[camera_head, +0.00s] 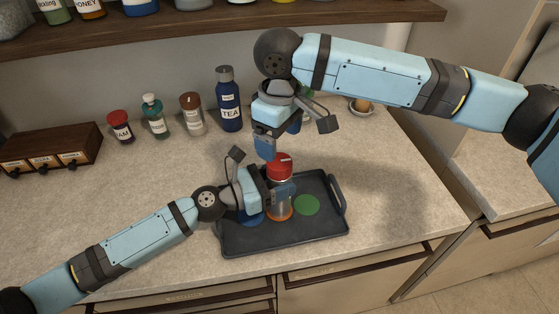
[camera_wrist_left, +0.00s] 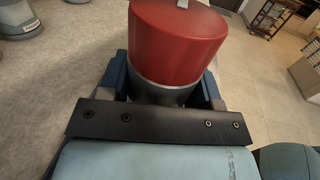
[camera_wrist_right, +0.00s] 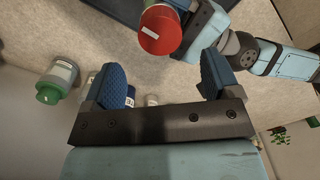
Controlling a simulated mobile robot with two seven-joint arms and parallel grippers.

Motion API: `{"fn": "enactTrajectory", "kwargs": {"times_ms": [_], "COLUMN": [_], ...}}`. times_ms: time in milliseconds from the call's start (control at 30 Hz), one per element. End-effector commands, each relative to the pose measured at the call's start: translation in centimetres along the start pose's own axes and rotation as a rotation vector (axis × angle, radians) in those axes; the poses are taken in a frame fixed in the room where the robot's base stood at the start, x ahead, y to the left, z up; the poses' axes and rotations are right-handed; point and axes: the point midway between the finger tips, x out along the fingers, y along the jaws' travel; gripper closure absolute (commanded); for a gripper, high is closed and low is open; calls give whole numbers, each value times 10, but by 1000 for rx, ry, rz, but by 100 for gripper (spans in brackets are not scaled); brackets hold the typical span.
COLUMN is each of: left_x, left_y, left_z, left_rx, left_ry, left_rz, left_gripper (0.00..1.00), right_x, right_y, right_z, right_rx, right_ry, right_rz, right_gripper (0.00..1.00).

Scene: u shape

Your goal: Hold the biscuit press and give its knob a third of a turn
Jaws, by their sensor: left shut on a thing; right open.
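The biscuit press (camera_head: 280,204) is upright over the dark tray, with a red knob (camera_head: 279,167) on top and an orange lower part. Whether its base touches the tray is unclear. My left gripper (camera_head: 281,189) is shut on its body just below the knob. In the left wrist view the red knob (camera_wrist_left: 178,42), with a white mark on top, rises above the grey collar (camera_wrist_left: 163,94) between the fingers. My right gripper (camera_head: 266,153) is open and empty, pointing down just above and left of the knob. In the right wrist view the knob (camera_wrist_right: 160,30) is beyond the open fingers.
The dark tray (camera_head: 330,226) has a green disc (camera_head: 306,205) and a blue disc (camera_head: 252,218). Behind stand a jam jar (camera_head: 120,126), several bottles, a tea bottle (camera_head: 229,100) and a small drawer box (camera_head: 52,150). A shelf (camera_head: 200,24) runs above. The counter right of the tray is clear.

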Motion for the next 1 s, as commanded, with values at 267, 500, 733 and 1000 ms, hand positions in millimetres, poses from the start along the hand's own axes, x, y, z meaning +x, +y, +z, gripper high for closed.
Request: {"fn": "enactTrajectory", "kwargs": {"times_ms": [267, 500, 733, 1000], "left_x": [0, 0, 0, 0], "left_y": [0, 0, 0, 0], "left_z": [0, 0, 0, 0], "left_rx": [0, 0, 0, 0], "left_ry": [1, 1, 1, 0], "left_rz": [0, 0, 0, 0], "left_gripper": [80, 80, 80, 80], "right_x": [52, 70, 72, 72], "right_y": [0, 0, 0, 0], "right_z": [0, 0, 0, 0], "right_rx": [2, 2, 2, 2], "right_ry": [-2, 1, 1, 1], "right_rz": [0, 0, 0, 0], "right_gripper": [18, 18, 18, 67]}}
